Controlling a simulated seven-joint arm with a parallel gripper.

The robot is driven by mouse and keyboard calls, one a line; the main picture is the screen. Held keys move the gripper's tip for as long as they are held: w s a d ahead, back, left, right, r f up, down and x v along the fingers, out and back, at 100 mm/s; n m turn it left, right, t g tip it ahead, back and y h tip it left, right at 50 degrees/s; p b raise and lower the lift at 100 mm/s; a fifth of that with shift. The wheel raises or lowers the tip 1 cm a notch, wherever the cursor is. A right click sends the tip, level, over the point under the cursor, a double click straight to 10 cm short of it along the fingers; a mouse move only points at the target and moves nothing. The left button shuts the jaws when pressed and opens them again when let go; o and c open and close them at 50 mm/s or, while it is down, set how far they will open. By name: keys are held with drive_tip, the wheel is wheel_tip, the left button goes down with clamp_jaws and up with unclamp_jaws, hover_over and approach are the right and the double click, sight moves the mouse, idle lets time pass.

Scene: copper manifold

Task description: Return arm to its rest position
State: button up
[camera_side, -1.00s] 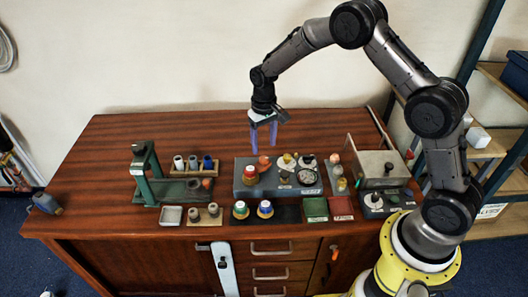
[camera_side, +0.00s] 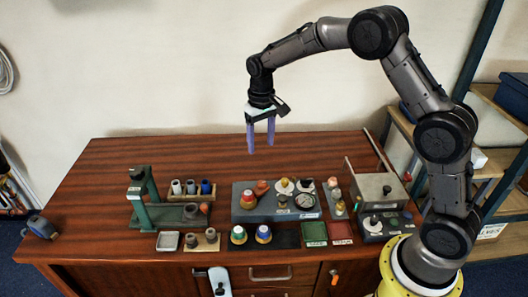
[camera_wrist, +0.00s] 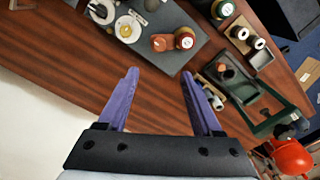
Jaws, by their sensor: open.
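My gripper (camera_side: 260,146) hangs above the back of the wooden table, its two purple fingers apart and pointing down. Nothing is between the fingers. The wrist view also shows my gripper (camera_wrist: 158,85) open and empty over bare wood. A grey work block (camera_side: 276,213) with copper-coloured and other small parts stands below and in front of the fingers, clear of them. The block also shows at the top of the wrist view (camera_wrist: 172,62).
A green press-like stand (camera_side: 151,195) and a wooden rack of cylinders (camera_side: 176,198) are at left. A grey metal box (camera_side: 377,188) is at right. Green (camera_side: 314,232) and red (camera_side: 340,231) trays lie at the front. The table's back left is clear.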

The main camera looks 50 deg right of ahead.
drive_tip(key=s+a+r+t, duration=0.1)
drive_tip(key=s+r+t, duration=0.1)
drive_tip(key=s+r, duration=0.6)
drive_tip(key=s+a+r+t, duration=0.15)
drive_tip(key=s+r, duration=0.25)
drive_tip(key=r, duration=0.7)
drive_tip(key=s+r+n+t, duration=0.1)
drive_tip(key=s+t, duration=0.1)
drive_tip(key=s, duration=1.2)
drive_tip(key=s+f+n, duration=0.1)
drive_tip(key=s+f, duration=0.5)
drive_tip(key=shift+s+f, duration=0.15)
drive_tip(key=shift+s, duration=0.1)
